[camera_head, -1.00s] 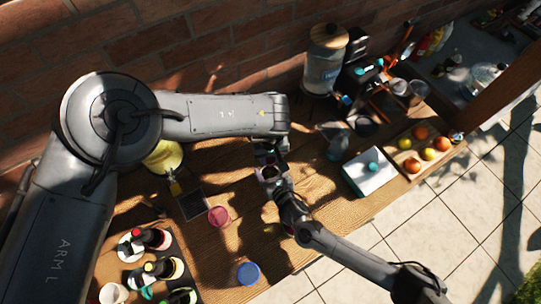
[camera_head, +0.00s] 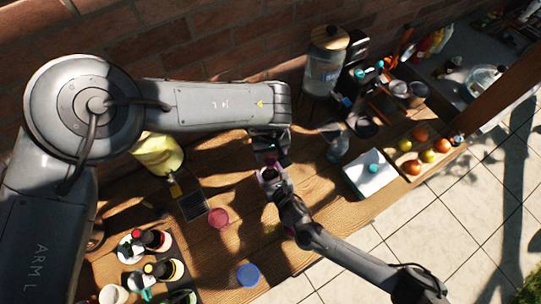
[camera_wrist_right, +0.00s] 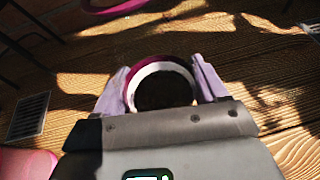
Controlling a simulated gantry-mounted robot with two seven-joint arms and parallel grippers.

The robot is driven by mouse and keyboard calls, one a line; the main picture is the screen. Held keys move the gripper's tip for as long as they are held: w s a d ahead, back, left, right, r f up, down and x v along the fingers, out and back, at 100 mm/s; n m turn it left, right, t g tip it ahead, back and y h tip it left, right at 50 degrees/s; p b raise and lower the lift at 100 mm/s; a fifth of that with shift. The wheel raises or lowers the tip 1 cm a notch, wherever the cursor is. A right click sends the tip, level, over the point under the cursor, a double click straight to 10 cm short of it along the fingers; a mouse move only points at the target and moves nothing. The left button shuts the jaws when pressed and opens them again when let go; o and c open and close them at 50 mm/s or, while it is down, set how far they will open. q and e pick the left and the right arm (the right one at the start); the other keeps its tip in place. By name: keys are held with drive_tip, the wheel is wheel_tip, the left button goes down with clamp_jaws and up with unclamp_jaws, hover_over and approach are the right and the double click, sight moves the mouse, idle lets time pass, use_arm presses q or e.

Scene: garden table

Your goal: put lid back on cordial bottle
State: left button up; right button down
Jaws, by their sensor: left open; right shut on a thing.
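My right gripper (camera_head: 273,181) is shut on a round magenta piece (camera_head: 267,174), probably the lid, above the wooden table. In the right wrist view its two lavender fingers (camera_wrist_right: 163,88) grip the sides of this ring-like piece, which has a white inner rim (camera_wrist_right: 160,67) and a dark middle. My left gripper (camera_head: 270,153) is open, pointing down just behind the right one. Its fingertips are hard to make out. Another magenta rim (camera_wrist_right: 112,6) is cut off at the top of the wrist view; I cannot tell what it belongs to. I cannot clearly identify the cordial bottle.
A pink round container (camera_head: 218,217) and a blue one (camera_head: 248,274) stand on the table (camera_head: 215,255). Dark bottles (camera_head: 152,240) stand at front left. A yellow vessel (camera_head: 158,155) is partly behind my left arm. A white box (camera_head: 369,176) and fruit (camera_head: 421,134) are at right.

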use_arm(q)
drive_tip(key=shift+r, duration=0.35)
drive_tip(key=shift+c, duration=0.3)
